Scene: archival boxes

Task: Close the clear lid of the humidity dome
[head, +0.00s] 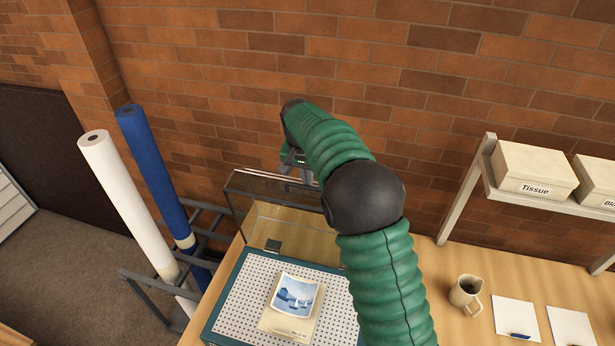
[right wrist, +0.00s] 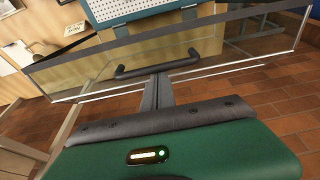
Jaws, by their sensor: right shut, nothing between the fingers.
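The humidity dome's clear lid (head: 262,212) stands raised at the back of its teal base (head: 228,284), dark-edged and see-through. The base has a white perforated bed. In the right wrist view the lid (right wrist: 215,48) spans the picture, with a black bar handle (right wrist: 133,75) on it. My right gripper (head: 297,160) is at the lid's upper edge in the head view, partly hidden by my arm. In the right wrist view its fingers (right wrist: 158,88) are shut and empty, right by the handle; I cannot tell whether they touch it. My left gripper is out of view.
A picture print on a cream folder (head: 290,312) lies on the bed. White (head: 118,180) and blue (head: 150,165) rolls stand in a rack at left. A mug (head: 465,295), paper sheets (head: 516,318) and a shelf with a Tissue box (head: 535,170) are at right. A brick wall is behind.

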